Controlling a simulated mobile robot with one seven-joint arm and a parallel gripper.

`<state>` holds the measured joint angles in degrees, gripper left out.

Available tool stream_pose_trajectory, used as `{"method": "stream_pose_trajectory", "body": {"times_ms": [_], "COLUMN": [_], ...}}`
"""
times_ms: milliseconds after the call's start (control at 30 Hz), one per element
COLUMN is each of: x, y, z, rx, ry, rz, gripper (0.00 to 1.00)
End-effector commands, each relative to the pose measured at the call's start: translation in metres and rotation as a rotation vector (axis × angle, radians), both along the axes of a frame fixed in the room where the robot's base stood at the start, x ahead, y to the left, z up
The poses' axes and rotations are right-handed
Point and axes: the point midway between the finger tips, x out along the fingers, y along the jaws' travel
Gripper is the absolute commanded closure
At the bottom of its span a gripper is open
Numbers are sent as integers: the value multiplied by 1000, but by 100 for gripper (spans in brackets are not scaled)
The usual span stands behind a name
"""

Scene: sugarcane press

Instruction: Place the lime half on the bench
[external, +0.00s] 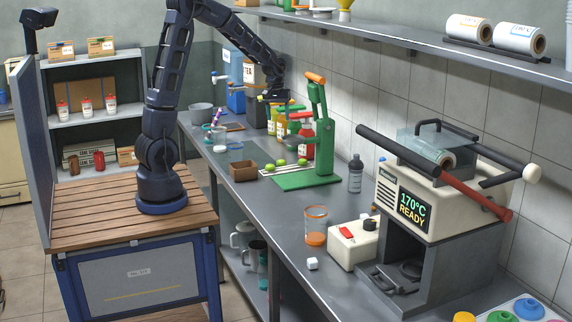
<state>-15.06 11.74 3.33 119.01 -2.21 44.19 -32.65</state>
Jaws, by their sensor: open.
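My gripper (272,100) is above the back part of the bench, near the bottles and dispensers, well beyond the limes. It is small and dark here. It is open, and I cannot make out anything between its fingers.
The green hand press (322,140) with an orange handle stands beside the limes. The brown box (243,171) is to their left. Sauce bottles (281,122) stand behind them. An orange-filled cup (316,226) and a sealing machine (440,200) are nearer. Bare bench shows between box and cup.

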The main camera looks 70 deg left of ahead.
Motion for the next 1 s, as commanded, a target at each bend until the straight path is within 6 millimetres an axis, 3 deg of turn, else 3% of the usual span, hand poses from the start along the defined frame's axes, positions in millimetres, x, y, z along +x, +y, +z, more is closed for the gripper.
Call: {"method": "stream_pose_trajectory", "body": {"times_ms": [33,200,500,733,1000], "x": [-9,-40,-105,-160,-227], "y": [-10,-41,-90,-121,-150], "z": [15,54,108,135,152], "rx": [6,21,57,91,137], "ry": [-16,-52,-117,-163,-218], "rz": [-33,-144,-343,-493,-666], "gripper": [38,38,38,38,38]}}
